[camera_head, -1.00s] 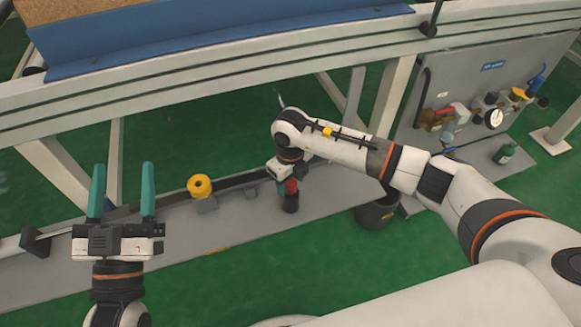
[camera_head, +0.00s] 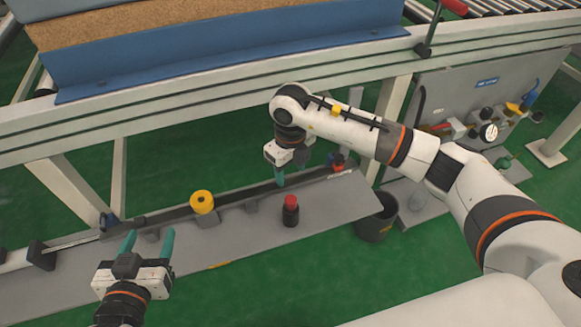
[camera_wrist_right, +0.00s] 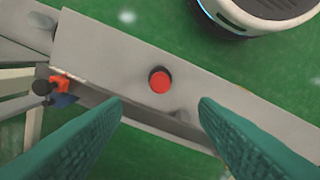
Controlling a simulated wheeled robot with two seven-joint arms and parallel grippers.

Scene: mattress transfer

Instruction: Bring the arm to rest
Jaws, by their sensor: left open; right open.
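My right arm reaches in from the right in the head view. Its gripper (camera_head: 304,176) is open and empty above the grey shelf (camera_head: 330,203), pointing down. In the right wrist view its two green fingers (camera_wrist_right: 160,125) are apart with nothing between them. A dark bottle with a red cap (camera_head: 290,212) stands upright on the shelf, apart from the fingers; its cap also shows in the right wrist view (camera_wrist_right: 160,81). My left gripper (camera_head: 148,246) is open and empty at the lower left, over the shelf's left part.
A yellow roll (camera_head: 202,202) lies on the shelf. A dark bin (camera_head: 375,222) stands at the shelf's right end. A white frame rail (camera_head: 230,85) with a blue tray (camera_head: 230,50) crosses the back. A grey valve panel (camera_head: 480,90) stands at the right.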

